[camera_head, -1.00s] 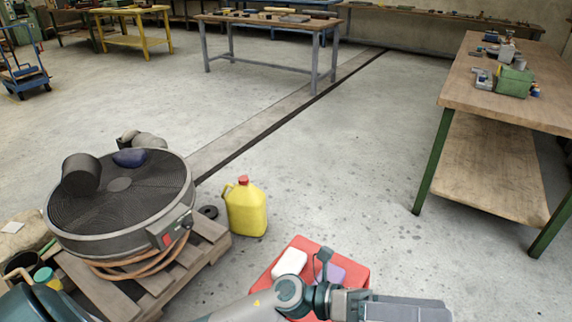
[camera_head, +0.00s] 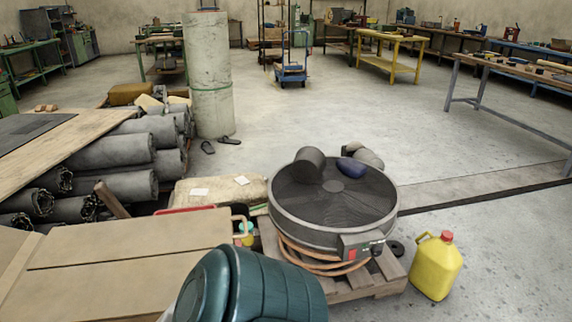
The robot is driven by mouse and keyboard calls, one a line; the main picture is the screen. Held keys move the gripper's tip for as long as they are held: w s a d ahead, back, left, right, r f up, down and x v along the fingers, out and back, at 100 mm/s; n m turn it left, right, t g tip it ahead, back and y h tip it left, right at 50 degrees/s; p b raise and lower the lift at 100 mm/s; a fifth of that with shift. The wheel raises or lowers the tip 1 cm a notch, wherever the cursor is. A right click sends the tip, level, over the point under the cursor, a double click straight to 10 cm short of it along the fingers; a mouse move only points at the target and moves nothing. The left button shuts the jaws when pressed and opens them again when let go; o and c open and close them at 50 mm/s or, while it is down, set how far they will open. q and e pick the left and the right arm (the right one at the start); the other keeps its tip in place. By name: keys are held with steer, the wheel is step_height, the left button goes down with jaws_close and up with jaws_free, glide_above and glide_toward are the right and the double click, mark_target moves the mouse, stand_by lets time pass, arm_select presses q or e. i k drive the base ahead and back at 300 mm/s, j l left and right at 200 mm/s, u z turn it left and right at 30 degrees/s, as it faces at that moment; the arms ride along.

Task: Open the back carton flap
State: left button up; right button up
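A tan cardboard carton (camera_head: 110,290) fills the lower left corner of the head view, cut off by the left and bottom edges. A broad flat flap-like panel (camera_head: 135,238) lies along its far side, with a seam between it and the nearer panel. I cannot tell whether this panel is fully shut or folded outward. Neither gripper shows in this view.
Dark sheet rolls (camera_head: 105,150) are stacked behind the carton, beside a wooden board (camera_head: 60,150). A round fan (camera_head: 335,200) sits on a pallet (camera_head: 355,285) to the right, with a yellow jug (camera_head: 436,265) beyond. A concrete-coloured column (camera_head: 210,90) stands behind. Open floor lies further back.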

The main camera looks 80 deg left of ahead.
mark_target(120, 288)
steer(key=u, duration=0.45)
steer(key=i+u, duration=0.1)
steer(key=u, duration=0.3)
steer(key=j+u, duration=0.1)
steer(key=u, duration=0.35)
steer(key=i+u, duration=0.1)
steer(key=u, duration=0.75)
steer(key=l+u, duration=0.1)
steer(key=u, duration=0.35)
steer(key=i+u, duration=0.1)
steer(key=u, duration=0.3)
steer(key=k+l, duration=0.2)
steer(key=k, duration=0.1)
